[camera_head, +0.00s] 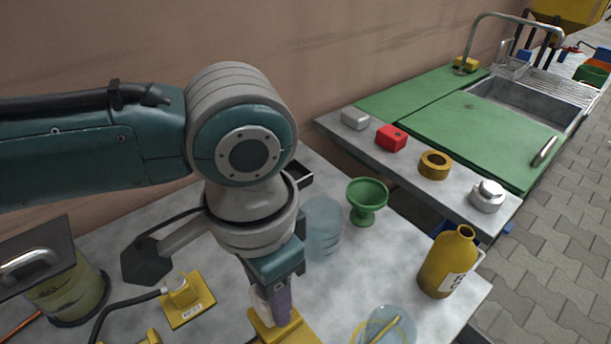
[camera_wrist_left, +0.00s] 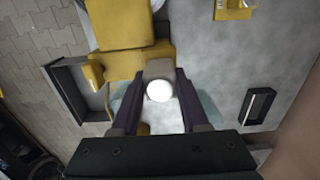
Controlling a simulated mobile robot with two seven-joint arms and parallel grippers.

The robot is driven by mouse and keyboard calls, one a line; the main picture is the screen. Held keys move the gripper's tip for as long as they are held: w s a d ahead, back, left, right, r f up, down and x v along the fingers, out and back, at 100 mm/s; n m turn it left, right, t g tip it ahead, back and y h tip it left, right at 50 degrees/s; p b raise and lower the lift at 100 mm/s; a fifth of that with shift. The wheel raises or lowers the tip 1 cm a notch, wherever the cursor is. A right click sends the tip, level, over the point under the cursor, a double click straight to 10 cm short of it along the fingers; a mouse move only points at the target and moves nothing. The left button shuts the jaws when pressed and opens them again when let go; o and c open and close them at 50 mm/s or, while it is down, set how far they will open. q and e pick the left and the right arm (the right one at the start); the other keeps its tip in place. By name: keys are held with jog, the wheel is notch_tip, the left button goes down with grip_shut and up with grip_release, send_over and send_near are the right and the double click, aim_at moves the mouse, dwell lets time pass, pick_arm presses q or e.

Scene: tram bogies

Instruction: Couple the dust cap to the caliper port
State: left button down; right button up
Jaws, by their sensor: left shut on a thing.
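My left gripper (camera_head: 276,302) points down at the front of the bench, its purple fingers close over a yellow block-like part, likely the caliper (camera_head: 292,328). In the left wrist view the fingers (camera_wrist_left: 158,98) are shut on a small pale piece with a round white end, likely the dust cap (camera_wrist_left: 159,91). A grey piece lies just beyond it, against the yellow caliper body (camera_wrist_left: 125,62). I cannot tell whether the cap touches the port; the port itself is not clearly visible. My right gripper is not in view.
A clear blue tumbler (camera_head: 322,228) and a green goblet (camera_head: 368,200) stand right of my arm. A yellow bottle (camera_head: 448,262) and a glass holding a yellow stick (camera_head: 390,328) are near the right edge. A yellow labelled block (camera_head: 188,302) lies left.

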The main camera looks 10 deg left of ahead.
pick_arm(q)
jog(key=shift+f+b, duration=0.3)
jog(key=shift+f, duration=0.3)
jog(key=shift+c, duration=1.6)
grip_release()
jog(key=shift+r, duration=0.1)
notch_tip(320, 180, up, 10)
jog(key=shift+f+p, duration=0.1)
jog(key=shift+p, duration=0.8)
